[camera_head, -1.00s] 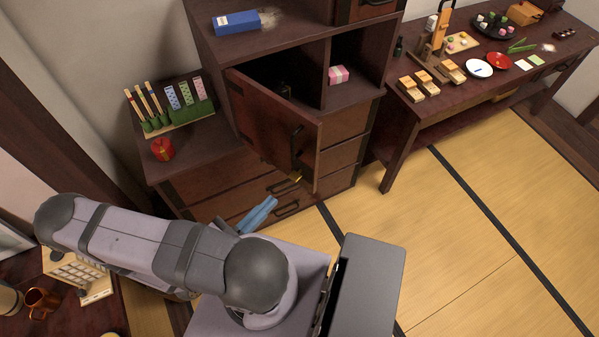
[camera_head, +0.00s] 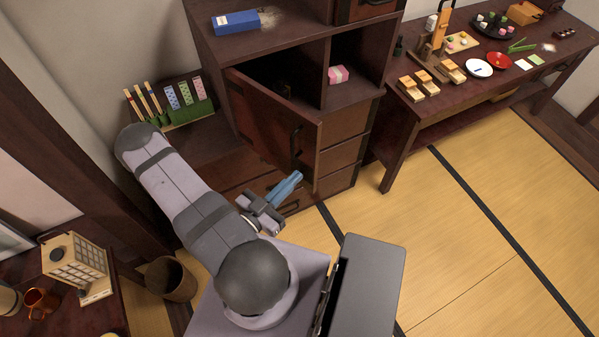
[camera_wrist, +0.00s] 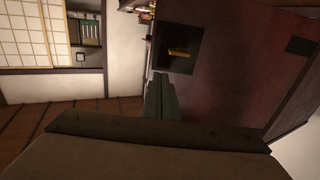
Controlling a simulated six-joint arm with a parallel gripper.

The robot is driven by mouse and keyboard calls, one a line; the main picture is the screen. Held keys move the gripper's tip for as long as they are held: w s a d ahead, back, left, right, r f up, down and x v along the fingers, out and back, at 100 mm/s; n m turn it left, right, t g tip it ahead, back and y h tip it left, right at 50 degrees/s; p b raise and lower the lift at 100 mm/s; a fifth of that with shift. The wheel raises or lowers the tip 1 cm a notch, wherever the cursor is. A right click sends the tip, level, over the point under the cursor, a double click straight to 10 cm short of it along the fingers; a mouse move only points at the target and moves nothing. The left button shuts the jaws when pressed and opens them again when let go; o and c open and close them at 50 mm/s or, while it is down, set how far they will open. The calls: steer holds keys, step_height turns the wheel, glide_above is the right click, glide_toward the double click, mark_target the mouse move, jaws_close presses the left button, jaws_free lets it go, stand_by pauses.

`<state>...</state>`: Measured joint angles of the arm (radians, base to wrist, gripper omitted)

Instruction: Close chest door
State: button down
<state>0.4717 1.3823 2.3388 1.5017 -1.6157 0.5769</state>
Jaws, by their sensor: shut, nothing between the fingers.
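The chest (camera_head: 255,45) is dark wood with open shelves and drawers. Its door (camera_head: 272,122) stands ajar, swung out toward me, hinged on the left, with a dark handle (camera_head: 297,140) near its free right edge. The dark inside shows above the door. My gripper (camera_head: 292,180) is shut and empty, just below and in front of the door's lower right part; I cannot tell whether it touches. In the wrist view my gripper (camera_wrist: 158,82) reaches up to a dark red-brown wood panel (camera_wrist: 225,70) with a black plate and a brass-coloured piece (camera_wrist: 180,52).
A pink box (camera_head: 339,75) sits in the right shelf and a blue box (camera_head: 236,21) on top. A low table (camera_head: 400,115) with dishes stands at the right. A bin (camera_head: 171,279) and a lantern (camera_head: 75,262) are at lower left. The tatami at right is clear.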

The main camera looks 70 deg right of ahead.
mark_target(309, 166)
steer(key=shift+x, duration=1.55)
steer(key=shift+s+d, duration=0.1)
steer(key=shift+s+d, duration=0.3)
steer(key=shift+d, duration=0.15)
steer(key=w+d+b+x, duration=0.1)
steer(key=w+b+x, duration=0.15)
steer(key=x, duration=0.75)
steer(key=w+d+b+x, duration=0.1)
steer(key=b+x, duration=0.3)
steer(key=x, duration=0.5)
steer(key=w+d+n+t+b, duration=0.2)
steer(key=d+t, duration=0.1)
steer(key=d, duration=0.1)
steer(key=w+d+n+t+b, duration=0.2)
steer(key=d+t, duration=0.1)
steer(key=d, duration=0.1)
steer(key=w+d+n+t+h+b, duration=0.1)
steer(key=w+d+n+t+b, duration=0.1)
steer(key=d+t, duration=0.1)
steer(key=shift+w+d+r+t+b, duration=0.25)
steer(key=shift+d+r+t+b, duration=0.1)
steer(key=shift+d, duration=0.25)
